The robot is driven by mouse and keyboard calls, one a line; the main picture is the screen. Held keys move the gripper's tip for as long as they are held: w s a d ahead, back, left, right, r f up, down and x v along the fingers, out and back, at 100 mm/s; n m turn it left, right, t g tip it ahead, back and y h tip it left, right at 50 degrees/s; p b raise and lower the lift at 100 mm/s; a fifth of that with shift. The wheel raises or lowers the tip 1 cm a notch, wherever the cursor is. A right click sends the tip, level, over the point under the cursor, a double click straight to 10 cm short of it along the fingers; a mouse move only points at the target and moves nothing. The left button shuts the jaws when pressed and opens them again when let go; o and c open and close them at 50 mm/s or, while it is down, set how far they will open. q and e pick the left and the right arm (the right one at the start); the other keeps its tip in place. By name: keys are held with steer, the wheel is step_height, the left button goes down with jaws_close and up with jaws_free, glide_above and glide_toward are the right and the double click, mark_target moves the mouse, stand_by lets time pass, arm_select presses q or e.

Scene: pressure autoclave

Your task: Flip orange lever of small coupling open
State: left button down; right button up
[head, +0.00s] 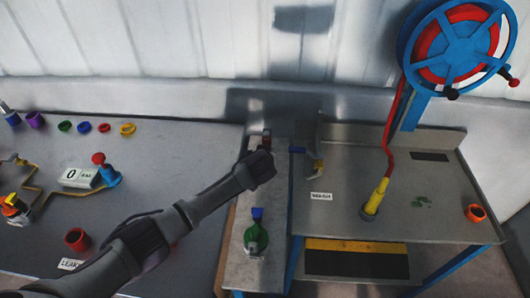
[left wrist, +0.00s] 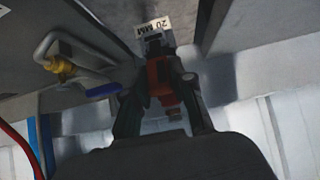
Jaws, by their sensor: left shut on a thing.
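My left gripper (head: 265,150) is at the far end of the narrow grey bench between the two tables. In the left wrist view its two dark fingers (left wrist: 160,88) are shut on an orange lever (left wrist: 160,76), one finger on each side. The small coupling (left wrist: 155,43) shows just beyond the lever as a dark grey part, beside a white tag reading 20 MM. The fingers and the lever hide much of the coupling, so its exact lever angle is hard to tell. In the head view the gripper covers most of this spot. My right gripper is not in view.
A green bottle (head: 256,238) stands nearer on the narrow bench (head: 270,272). A red hose (head: 388,140) with a yellow nozzle (head: 376,196) hangs from the blue reel (head: 450,45).

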arm_select(q)
steer(key=shift+s+f+t+b, duration=0.45)
steer(key=shift+t+b, duration=0.35)
steer(key=shift+b, duration=0.2)
steer(key=shift+r, duration=0.1)
steer(key=c, duration=1)
jaws_free()
steer(key=shift+o, duration=0.2)
steer(key=shift+s, duration=0.15)
steer(key=v, duration=1.2)
